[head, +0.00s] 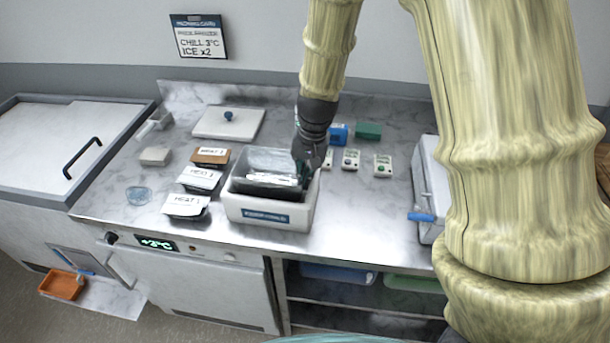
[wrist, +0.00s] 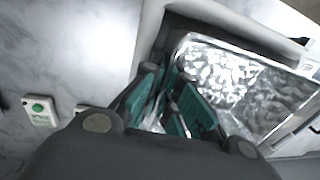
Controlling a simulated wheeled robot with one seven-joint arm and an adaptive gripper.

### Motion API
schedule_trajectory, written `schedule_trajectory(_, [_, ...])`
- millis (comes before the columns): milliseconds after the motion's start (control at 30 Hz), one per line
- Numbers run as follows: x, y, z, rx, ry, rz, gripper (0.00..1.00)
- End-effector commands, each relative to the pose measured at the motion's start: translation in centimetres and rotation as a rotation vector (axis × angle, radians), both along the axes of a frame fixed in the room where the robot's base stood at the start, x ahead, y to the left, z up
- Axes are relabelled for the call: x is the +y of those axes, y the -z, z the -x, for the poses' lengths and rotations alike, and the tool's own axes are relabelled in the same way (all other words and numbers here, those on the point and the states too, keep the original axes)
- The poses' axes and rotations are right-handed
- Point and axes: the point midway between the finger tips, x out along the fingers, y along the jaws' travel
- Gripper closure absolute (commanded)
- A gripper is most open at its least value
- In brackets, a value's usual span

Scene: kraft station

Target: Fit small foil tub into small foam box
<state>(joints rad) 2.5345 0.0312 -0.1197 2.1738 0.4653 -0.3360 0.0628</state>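The white foam box (head: 265,216) stands near the front of the steel counter, with a blue label on its front and a dark interior. The silver foil tub (head: 270,180) shows in its opening; how deep it sits is unclear. In the wrist view the crinkled foil tub (wrist: 232,78) lies inside the dark-lined foam box (wrist: 148,42). My gripper (head: 303,172) points down at the box's right end. In the wrist view its teal fingers (wrist: 172,105) are at the tub's near end. The fingertips overlap the foil, and whether they grip it is unclear.
Several labelled packs (head: 186,205) line the counter left of the box. A white board (head: 229,122) lies behind. Small white devices with green buttons (head: 350,159) and blue and green blocks (head: 368,131) are to the right. A white case (head: 426,180) stands farther right.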

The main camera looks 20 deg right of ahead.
Motion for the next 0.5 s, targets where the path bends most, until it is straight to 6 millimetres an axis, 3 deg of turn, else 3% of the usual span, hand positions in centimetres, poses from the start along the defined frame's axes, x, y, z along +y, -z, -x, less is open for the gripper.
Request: schedule_trajectory(500, [0.01,-0.63,-0.01,0.000,0.000,0.000,1.00])
